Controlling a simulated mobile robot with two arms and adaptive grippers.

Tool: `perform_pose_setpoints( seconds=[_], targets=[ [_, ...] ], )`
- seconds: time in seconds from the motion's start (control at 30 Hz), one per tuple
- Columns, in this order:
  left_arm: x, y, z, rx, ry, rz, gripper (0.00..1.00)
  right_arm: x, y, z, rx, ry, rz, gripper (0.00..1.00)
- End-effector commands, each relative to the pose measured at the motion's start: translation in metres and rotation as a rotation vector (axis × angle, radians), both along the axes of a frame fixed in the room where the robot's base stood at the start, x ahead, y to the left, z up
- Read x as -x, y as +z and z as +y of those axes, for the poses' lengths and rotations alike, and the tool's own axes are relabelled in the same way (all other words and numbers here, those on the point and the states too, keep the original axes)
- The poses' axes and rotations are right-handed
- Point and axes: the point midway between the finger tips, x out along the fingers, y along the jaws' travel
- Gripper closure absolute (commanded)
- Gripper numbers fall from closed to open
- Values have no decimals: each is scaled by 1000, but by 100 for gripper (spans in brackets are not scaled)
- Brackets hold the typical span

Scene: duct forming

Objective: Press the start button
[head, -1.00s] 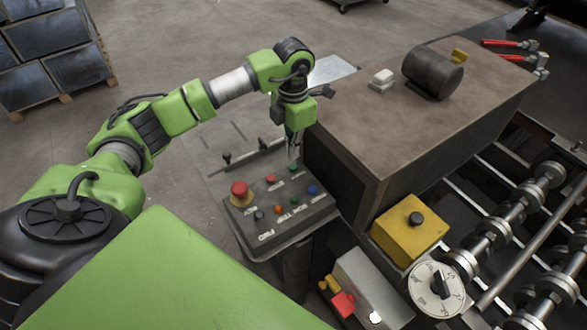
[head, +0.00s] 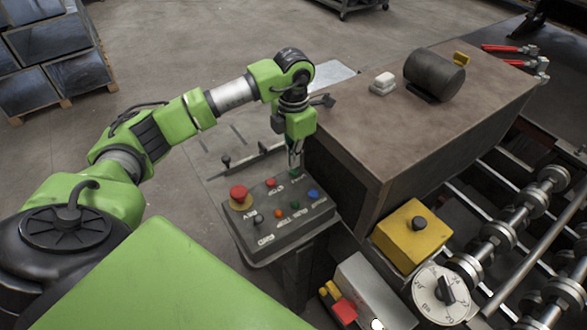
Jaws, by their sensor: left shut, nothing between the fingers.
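A grey control box (head: 310,217) stands at the middle of the head view with several coloured buttons and white labels. A green button (head: 295,172) sits at its far edge, directly under my left gripper (head: 295,165). The gripper points down and is shut and empty. Its tip is at or just over this green button; I cannot tell whether it touches. The label beside it is too small to read. My right gripper is not in view.
A red mushroom button (head: 239,193) on a yellow base is at the box's left. Nearby are a small red button (head: 271,183), a blue button (head: 313,194) and an orange button (head: 278,213). A brown machine housing (head: 400,120) stands close on the right.

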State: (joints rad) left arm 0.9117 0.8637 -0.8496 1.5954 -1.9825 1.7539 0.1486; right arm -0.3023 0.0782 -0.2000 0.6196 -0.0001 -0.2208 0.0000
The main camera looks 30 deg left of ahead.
Motion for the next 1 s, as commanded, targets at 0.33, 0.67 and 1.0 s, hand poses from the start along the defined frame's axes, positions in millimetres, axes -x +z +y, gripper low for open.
perform_pose_setpoints(
  seconds=[0.33,0.67,1.0],
  targets=[
    [0,0,0,0,0,0,100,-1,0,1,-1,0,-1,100],
    [0,-1,0,0,0,0,100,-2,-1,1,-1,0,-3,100],
    [0,-9,0,0,0,1,100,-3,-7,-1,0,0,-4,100]
  ],
)
